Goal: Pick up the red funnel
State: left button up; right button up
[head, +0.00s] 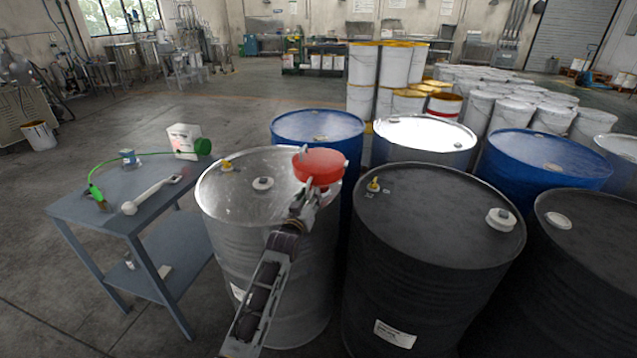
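The red funnel (320,164) shows at the right rim of the bare steel drum, wide mouth up. Its lower part is hidden by my gripper, so I cannot tell whether it rests on the drum or is held above it. My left gripper (311,182) is at the funnel's near left side, with one finger overlapping its left edge and the other low beneath it. Whether the fingers are closed on the funnel is not clear. My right gripper is not in view.
The steel drum (236,196) has bungs on its lid. Black drums (437,215) and blue drums (545,160) crowd the right. A grey table (98,211) at left holds a white scoop-like tool (150,195), a green hose and a white container (184,140). Open floor lies behind the table.

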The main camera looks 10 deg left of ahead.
aim_at(309, 181)
pick_arm(q)
grip_shut()
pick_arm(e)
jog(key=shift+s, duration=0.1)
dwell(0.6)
pick_arm(q)
jog(key=shift+d+r, duration=0.1)
jog(key=shift+r, duration=0.8)
notch_tip(309, 181, up, 7)
jog(key=shift+p, duration=0.4)
jog(key=shift+r, duration=0.7)
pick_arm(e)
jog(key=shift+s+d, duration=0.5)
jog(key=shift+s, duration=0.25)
